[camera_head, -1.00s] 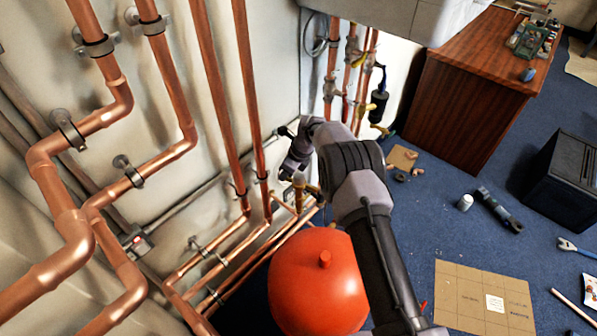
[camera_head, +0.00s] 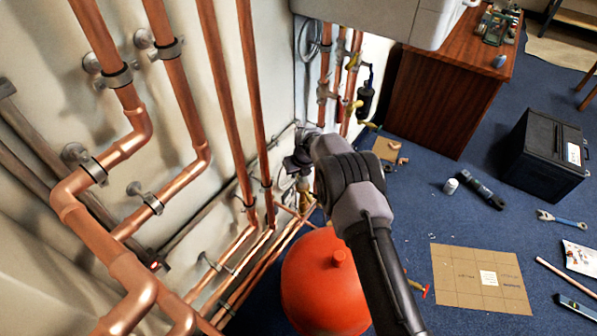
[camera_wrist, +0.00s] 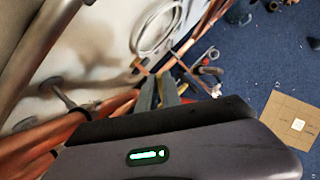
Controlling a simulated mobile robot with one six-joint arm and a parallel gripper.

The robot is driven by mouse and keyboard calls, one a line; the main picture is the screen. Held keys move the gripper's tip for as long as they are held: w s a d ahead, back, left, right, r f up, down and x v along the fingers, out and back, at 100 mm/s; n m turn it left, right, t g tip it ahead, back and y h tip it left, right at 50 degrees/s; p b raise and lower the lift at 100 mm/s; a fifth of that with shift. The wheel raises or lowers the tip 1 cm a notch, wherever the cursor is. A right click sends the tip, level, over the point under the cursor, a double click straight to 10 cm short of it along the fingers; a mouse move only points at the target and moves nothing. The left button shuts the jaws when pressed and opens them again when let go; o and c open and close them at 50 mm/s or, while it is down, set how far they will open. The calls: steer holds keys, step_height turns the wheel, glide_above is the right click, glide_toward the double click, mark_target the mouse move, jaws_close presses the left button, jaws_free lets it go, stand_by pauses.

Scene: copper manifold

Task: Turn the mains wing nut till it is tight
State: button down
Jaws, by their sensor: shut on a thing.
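My gripper (camera_head: 298,166) is at the copper pipes by the wall, just above and behind the red tank (camera_head: 325,285). In the wrist view its two grey fingers (camera_wrist: 160,92) are close together and shut on a small part at the pipework, taken to be the mains wing nut. The nut is mostly hidden by the fingers and too small to make out, so how tight it sits cannot be told. A brass fitting (camera_head: 306,198) shows just below the gripper in the head view.
Copper pipes (camera_head: 255,110) run down the wall at left. Valves and a dark filter (camera_head: 365,100) stand behind my arm. A wooden cabinet (camera_head: 440,95), black case (camera_head: 548,152) and cardboard sheet (camera_head: 482,300) are at right, with blue carpet between.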

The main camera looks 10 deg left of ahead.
steer(key=shift+w+d+f+m+b, duration=0.15)
steer(key=shift+d+m+b, duration=0.15)
steer(key=shift+m, duration=0.4)
steer(key=c, duration=1.5)
jaws_free()
steer(key=shift+t, duration=0.3)
steer(key=p+v, duration=0.3)
steer(key=v, duration=0.4)
steer(key=shift+w+a, duration=0.2)
steer(key=shift+s+d+r, duration=0.1)
steer(key=shift+s+r, duration=0.15)
steer(key=shift+r, duration=0.15)
